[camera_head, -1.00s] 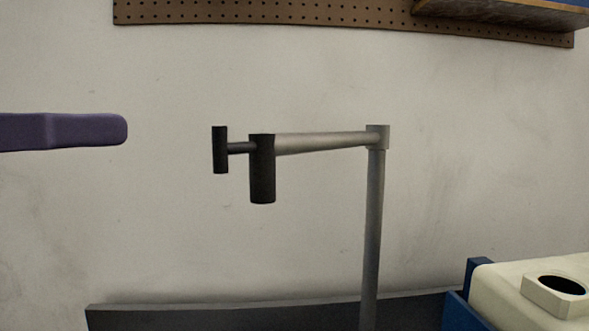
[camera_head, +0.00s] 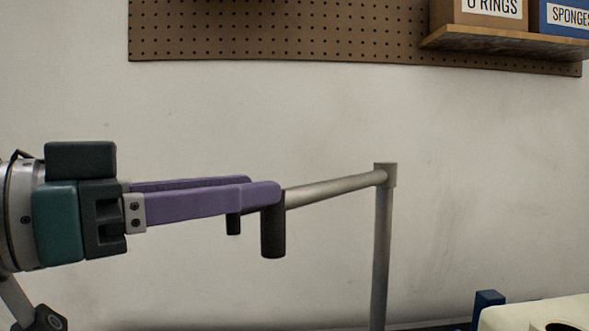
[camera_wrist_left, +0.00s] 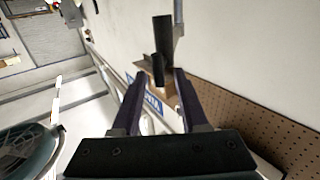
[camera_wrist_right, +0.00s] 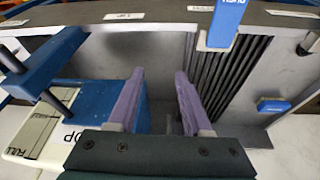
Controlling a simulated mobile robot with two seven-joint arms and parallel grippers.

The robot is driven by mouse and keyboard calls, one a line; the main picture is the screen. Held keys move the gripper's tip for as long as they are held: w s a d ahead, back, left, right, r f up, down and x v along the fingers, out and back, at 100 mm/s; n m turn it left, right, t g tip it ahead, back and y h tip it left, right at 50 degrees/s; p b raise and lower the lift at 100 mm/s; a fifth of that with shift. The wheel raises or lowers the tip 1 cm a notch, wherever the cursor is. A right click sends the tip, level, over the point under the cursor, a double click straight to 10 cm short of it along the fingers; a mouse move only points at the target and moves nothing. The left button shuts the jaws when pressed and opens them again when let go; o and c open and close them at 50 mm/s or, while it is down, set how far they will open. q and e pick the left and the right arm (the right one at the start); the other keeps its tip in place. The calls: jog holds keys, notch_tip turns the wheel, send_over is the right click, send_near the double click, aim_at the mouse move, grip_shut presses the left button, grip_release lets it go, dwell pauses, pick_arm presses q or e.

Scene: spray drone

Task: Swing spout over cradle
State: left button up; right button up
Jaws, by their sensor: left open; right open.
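The spout is a grey metal arm (camera_head: 335,190) on an upright post (camera_head: 382,250). At its free end hangs a black nozzle (camera_head: 273,235), with a smaller black grip (camera_head: 233,224) just left of it. My left gripper (camera_head: 264,184) is open, its purple fingers reaching in from the left and hiding the tops of both. In the left wrist view the grip (camera_wrist_left: 158,69) shows between the open fingertips (camera_wrist_left: 159,74), with the nozzle (camera_wrist_left: 163,35) beyond; contact cannot be told. My right gripper (camera_wrist_right: 160,74) is open and empty, beside a blue frame (camera_wrist_right: 88,90).
A pale tank (camera_head: 535,314) with a dark opening is at the lower right, by a blue post (camera_head: 487,303). A pegboard (camera_head: 300,30) and a shelf (camera_head: 500,40) with boxes are on the wall above. The wall area between is clear.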

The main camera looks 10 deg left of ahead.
pick_arm(q)
jog(key=shift+d, duration=0.1)
jog(key=shift+c, duration=0.3)
grip_shut()
dwell(1.1)
